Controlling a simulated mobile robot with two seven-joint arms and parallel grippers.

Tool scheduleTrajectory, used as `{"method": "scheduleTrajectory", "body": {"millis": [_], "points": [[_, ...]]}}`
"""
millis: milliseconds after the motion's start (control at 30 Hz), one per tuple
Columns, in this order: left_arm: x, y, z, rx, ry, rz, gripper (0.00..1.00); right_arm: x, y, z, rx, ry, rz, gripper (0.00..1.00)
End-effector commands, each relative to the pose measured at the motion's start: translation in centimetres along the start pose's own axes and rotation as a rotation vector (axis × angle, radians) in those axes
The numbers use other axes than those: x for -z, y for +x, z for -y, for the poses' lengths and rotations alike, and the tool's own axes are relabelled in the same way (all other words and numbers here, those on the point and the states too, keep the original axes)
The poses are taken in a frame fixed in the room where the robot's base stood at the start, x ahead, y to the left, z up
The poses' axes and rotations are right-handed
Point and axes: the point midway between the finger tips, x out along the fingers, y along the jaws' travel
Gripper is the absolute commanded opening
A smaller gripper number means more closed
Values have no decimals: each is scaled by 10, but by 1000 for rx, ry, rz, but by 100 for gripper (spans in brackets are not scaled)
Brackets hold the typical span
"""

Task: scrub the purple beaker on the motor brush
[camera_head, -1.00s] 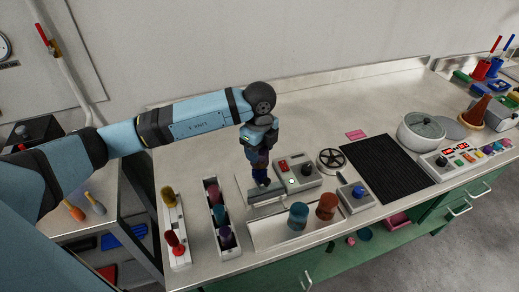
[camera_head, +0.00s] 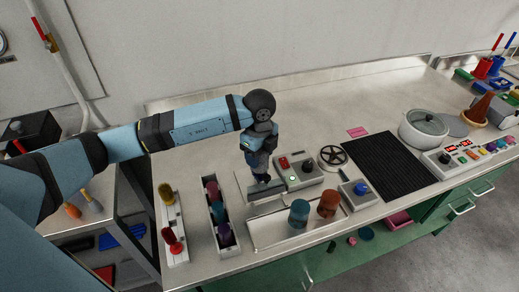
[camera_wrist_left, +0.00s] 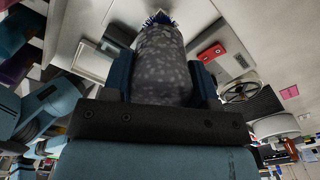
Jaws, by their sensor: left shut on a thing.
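My left gripper (camera_head: 260,166) is shut on a speckled greyish beaker (camera_wrist_left: 162,62), which fills the space between its fingers in the left wrist view. The beaker's purple colour is hard to make out there. Blue-white bristles of the motor brush (camera_wrist_left: 158,19) show at the beaker's far end. In the head view the gripper points down over the grey brush base (camera_head: 266,192), beside the motor control box (camera_head: 301,178) with its red switch and dark knob. Whether the bristles are inside the beaker or only touching it is hidden. My right gripper is not in view.
A narrow rack (camera_head: 213,221) with several coloured beakers stands left of the brush. A tray (camera_head: 270,233) with a teal beaker (camera_head: 299,213) and a brown beaker (camera_head: 328,204) is in front. A black ribbed mat (camera_head: 388,166) lies right. The bench behind the brush is clear.

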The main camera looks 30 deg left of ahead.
Motion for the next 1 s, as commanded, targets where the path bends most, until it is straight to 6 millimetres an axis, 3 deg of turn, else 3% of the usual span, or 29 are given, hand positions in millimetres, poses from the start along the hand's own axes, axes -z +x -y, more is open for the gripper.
{"method": "scheduleTrajectory", "body": {"millis": [600,1000], "points": [[0,33,0,-1,0,0,30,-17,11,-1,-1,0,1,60],[0,34,0,0,0,0,30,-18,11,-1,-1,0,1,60]]}}
